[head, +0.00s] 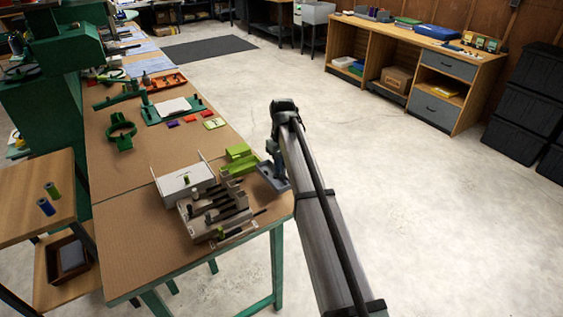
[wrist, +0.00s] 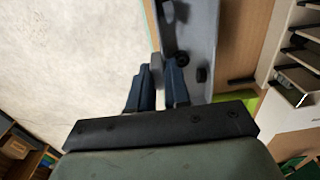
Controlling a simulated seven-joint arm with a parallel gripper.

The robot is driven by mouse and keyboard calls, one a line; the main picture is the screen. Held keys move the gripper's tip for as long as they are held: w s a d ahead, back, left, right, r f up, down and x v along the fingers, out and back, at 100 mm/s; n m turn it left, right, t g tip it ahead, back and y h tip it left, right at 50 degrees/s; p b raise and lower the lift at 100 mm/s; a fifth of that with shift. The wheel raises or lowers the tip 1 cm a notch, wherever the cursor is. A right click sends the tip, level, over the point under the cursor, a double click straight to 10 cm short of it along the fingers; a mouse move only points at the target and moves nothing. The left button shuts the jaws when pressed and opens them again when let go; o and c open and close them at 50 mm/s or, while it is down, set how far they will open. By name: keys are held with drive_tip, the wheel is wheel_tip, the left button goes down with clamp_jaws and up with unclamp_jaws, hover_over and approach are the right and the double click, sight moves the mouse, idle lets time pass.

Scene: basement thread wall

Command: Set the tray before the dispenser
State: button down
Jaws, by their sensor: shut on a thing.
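A grey-blue tray (head: 276,182) is at the right edge of the workbench, and it also shows in the wrist view (wrist: 198,35) with small dark round parts on it. My gripper (head: 271,155) is at the tray's edge; in the wrist view its dark blue fingers (wrist: 160,88) are shut on the tray's side wall. I cannot tell whether the tray touches the bench. Left of the tray stands a pale slotted unit (head: 214,212) with dark bars, perhaps the dispenser; it shows partly in the wrist view (wrist: 300,75). A lime-green block (head: 239,157) stands just behind.
A white box (head: 180,183) stands beside the slotted unit on the brown workbench (head: 128,245). Farther back are a green ring stand (head: 121,132), an orange tray (head: 166,82) and small coloured pieces. The bench's front left is clear. Open floor lies to the right.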

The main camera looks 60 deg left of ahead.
drive_tip(key=shift+f, duration=0.15)
drive_tip(key=shift+f, duration=1.55)
drive_tip(key=c, duration=1)
unclamp_jaws()
drive_tip(key=shift+r, duration=0.1)
drive_tip(key=shift+r, duration=3.4)
